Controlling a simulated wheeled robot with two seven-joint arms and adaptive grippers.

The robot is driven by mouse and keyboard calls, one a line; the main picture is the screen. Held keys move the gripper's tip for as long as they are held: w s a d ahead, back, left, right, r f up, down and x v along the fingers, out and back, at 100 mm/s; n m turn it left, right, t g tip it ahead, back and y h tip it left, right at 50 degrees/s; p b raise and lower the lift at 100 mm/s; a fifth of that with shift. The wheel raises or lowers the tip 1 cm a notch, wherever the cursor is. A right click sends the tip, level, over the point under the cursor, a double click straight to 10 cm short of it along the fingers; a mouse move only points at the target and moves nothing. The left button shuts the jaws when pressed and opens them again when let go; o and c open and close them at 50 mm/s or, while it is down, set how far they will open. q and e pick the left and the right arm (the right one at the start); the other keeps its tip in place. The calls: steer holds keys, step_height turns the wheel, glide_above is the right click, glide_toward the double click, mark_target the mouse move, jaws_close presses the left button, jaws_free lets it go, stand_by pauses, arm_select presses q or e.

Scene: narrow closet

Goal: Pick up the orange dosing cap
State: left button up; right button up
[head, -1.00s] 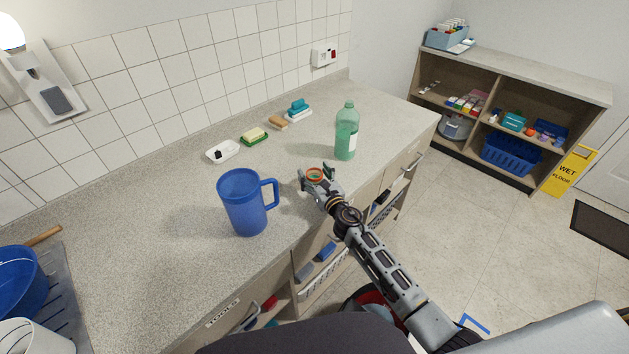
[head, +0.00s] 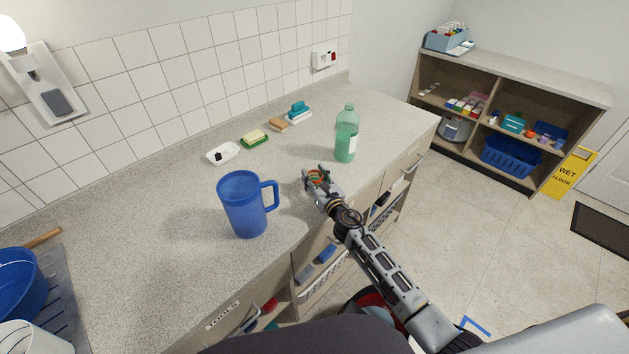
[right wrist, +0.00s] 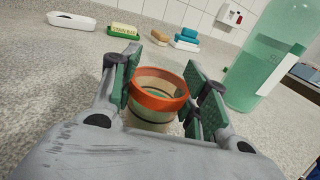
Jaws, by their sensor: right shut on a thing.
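The orange dosing cap (right wrist: 158,90) is a small round cup with an orange rim and a paler, see-through body. In the right wrist view it stands upright between the green-padded fingers of my right gripper (right wrist: 165,88). In the head view my right gripper (head: 317,174) is shut on the cap (head: 316,178) at the counter's front edge, and its fingers hide much of the cap. Whether the cap's base touches the counter cannot be told. My left gripper is not in view.
A blue jug (head: 244,204) stands left of the gripper, and a green bottle (head: 346,136) stands behind it to the right. A white dish (head: 223,153), a green soap dish (head: 254,139) and sponges (head: 298,112) line the back. Counter (head: 150,215) is clear left of the jug.

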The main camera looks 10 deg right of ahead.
steer(key=shift+r, duration=0.35)
steer(key=shift+r+p, duration=1.65)
steer(key=shift+r, duration=0.55)
steer(key=shift+r+p, duration=1)
steer(key=shift+r, duration=1.25)
steer(key=shift+r, duration=0.2)
